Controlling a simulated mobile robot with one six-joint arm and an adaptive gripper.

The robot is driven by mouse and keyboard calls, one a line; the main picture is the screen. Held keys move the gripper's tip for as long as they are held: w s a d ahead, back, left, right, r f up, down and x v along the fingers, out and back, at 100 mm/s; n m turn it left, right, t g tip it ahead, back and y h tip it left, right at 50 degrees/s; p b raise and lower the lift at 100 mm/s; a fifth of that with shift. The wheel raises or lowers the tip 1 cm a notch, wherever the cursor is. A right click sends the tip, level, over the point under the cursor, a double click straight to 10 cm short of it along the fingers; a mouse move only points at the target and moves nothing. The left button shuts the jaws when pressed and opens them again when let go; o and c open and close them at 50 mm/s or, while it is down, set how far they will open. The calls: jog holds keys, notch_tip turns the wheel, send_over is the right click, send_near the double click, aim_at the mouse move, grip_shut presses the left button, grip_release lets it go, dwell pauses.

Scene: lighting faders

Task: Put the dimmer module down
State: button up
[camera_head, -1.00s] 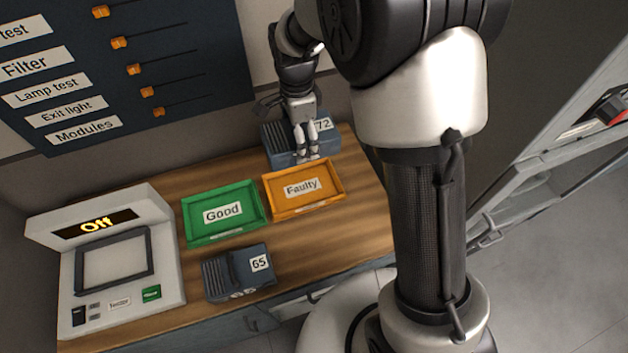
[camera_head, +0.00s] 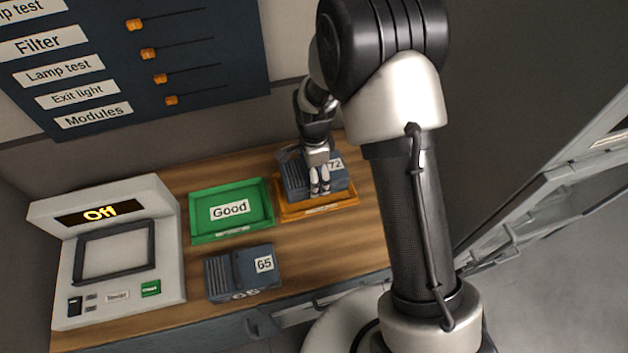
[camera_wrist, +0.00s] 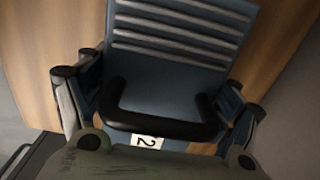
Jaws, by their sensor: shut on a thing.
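My gripper (camera_head: 320,180) is shut on the blue-grey dimmer module marked 72 (camera_head: 298,176). The module is at the orange tray (camera_head: 318,206), whose "Faulty" label is now hidden behind it. I cannot tell whether the module touches the tray floor or hangs just above it. In the wrist view the module (camera_wrist: 185,25) fills the middle, with its ribbed face and black handle between my fingers. A second module marked 65 (camera_head: 243,272) lies on the wooden bench in front of the green "Good" tray (camera_head: 270,216).
The tester (camera_head: 165,250), with its display reading "Off", stands at the left of the bench (camera_head: 345,255). The green tray is empty. The dark fader panel (camera_head: 235,75) is on the wall behind. Bare wood lies in front of the orange tray.

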jog(key=shift+w+f+b, duration=0.1)
jog(key=shift+f+b, duration=0.3)
jog(key=shift+f, duration=1.3)
jog(key=shift+f, duration=0.1)
jog(key=o, duration=2)
jog(key=shift+f, duration=0.1)
jog(key=shift+c, duration=0.2)
notch_tip(320, 180, up, 12)
jog(key=p, duration=0.3)
jog(key=shift+r, duration=0.25)
